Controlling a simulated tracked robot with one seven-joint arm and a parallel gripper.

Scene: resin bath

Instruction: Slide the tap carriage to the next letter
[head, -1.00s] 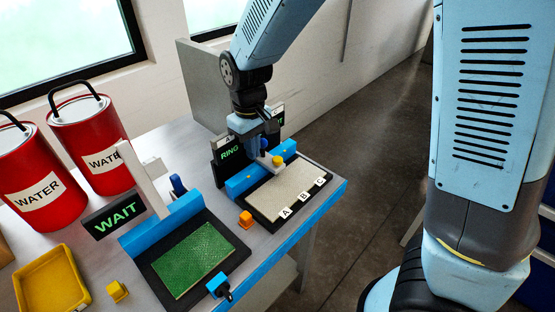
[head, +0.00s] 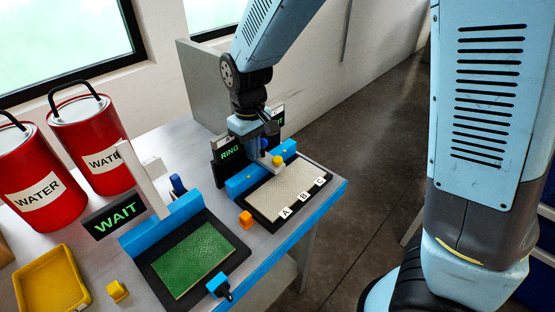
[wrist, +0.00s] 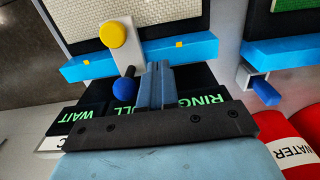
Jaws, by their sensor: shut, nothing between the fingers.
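The tap carriage is a pale grey block (wrist: 129,58) with a yellow knob (head: 277,161) and a blue ball knob (wrist: 125,90). It sits across a blue rail (head: 246,180) behind a pale mesh tray marked A, B and C (head: 304,196). In the wrist view it stands between two visible yellow marks on the rail. My gripper (wrist: 155,75) is shut and empty, its fingers pointing down. In the wrist view the fingers are just right of the block and blue ball; I cannot tell whether they touch. In the head view my gripper (head: 260,148) partly hides the carriage.
A dark sign board (head: 230,153) reading RING and WAIT stands behind the rail. A green mesh tray (head: 193,260) with a WAIT sign (head: 114,213) is farther left, near red water buckets (head: 90,140).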

